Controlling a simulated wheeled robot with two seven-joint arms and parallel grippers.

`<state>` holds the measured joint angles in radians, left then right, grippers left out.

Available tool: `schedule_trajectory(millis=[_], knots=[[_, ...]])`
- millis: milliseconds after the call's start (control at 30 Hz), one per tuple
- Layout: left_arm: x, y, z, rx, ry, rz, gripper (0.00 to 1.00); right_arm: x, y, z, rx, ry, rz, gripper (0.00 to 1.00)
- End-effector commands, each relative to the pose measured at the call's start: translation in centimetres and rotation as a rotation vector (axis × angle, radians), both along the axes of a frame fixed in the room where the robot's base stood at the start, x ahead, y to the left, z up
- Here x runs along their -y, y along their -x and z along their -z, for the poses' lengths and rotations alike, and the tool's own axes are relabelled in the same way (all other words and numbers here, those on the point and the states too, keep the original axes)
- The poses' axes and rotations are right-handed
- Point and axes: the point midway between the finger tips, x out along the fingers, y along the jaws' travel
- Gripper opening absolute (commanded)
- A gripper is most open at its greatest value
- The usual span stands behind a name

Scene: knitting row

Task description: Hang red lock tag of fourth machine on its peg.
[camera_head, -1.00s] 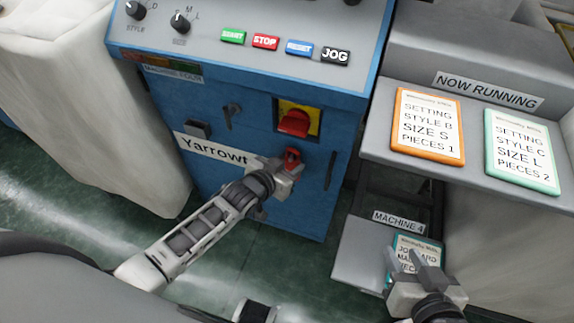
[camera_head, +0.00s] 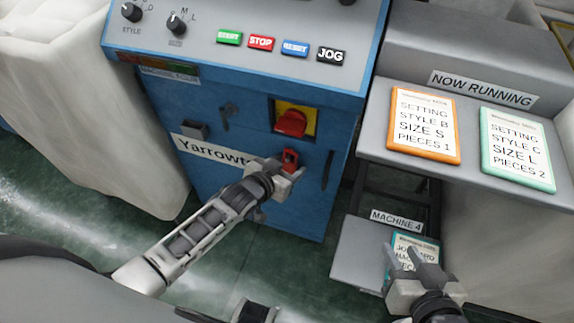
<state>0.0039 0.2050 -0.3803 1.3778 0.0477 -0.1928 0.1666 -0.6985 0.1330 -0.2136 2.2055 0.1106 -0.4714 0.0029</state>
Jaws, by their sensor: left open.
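The red lock tag (camera_head: 290,157) is at the front of the blue machine (camera_head: 225,205), just below the red switch handle (camera_head: 291,122) on its yellow plate. Its lower part is hidden by my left gripper, and I cannot see the peg behind it. My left gripper (camera_head: 282,174) is open, right at the tag's lower edge; I cannot tell whether it touches the tag. My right gripper (camera_head: 404,258) has its fingers apart over a teal-edged card (camera_head: 402,241) on the low grey shelf beside the machine, with nothing visible between them.
A "MACHINE 4" label (camera_head: 397,220) is at the back of the low shelf (camera_head: 350,262). An orange-framed card (camera_head: 424,125) and a mint-framed card (camera_head: 517,150) lie on the grey ledge above. Start, stop, reset and jog buttons line the panel top. A black handle (camera_head: 328,171) is right of the tag.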

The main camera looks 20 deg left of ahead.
Motion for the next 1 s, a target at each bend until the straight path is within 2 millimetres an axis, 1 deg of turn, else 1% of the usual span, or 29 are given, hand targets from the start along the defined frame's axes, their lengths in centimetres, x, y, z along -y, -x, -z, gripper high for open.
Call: schedule_trajectory(millis=[33,133,233,367,433,600,700,800,933,1000], knots=[[-0.9,-0.4,-0.2,0.006,-0.01,-0.011,0.66,0.0,0.0,0.0,0.0,0.0,0.0,0.36],[-1.0,-0.1,-0.4,0.005,-0.01,-0.011,0.66,0.0,0.0,-0.1,-0.001,0.0,0.0,0.36],[-1.2,1.0,-0.9,0.005,-0.01,-0.009,0.66,0.0,0.0,-0.4,-0.003,0.0,0.0,0.36],[-1.6,3.4,-2.1,0.002,-0.007,-0.006,0.66,0.0,0.1,-0.9,-0.01,0.001,0.0,0.36],[-1.9,5.0,-2.9,0.002,-0.007,-0.003,0.66,0.1,0.1,-1.1,-0.012,0.009,-0.001,0.36],[-2.9,8.7,-4.6,-0.001,-0.004,-0.001,0.66,0.3,0.1,-1.1,-0.018,0.027,-0.002,0.36],[-3.4,10.6,-5.5,-0.001,-0.004,-0.001,0.66,0.3,0.0,-1.2,-0.018,0.033,-0.002,0.36],[-3.7,12.0,-6.2,0.0,-0.003,0.0,0.66,0.4,-0.1,-1.4,-0.017,0.037,-0.003,0.36],[-4.1,13.2,-6.8,0.001,-0.002,0.0,0.66,0.4,0.0,-1.2,-0.021,0.042,-0.004,0.36],[-3.8,13.8,-7.1,-0.004,0.003,-0.002,0.66,0.4,0.1,-1.1,-0.025,0.044,-0.006,0.36]])
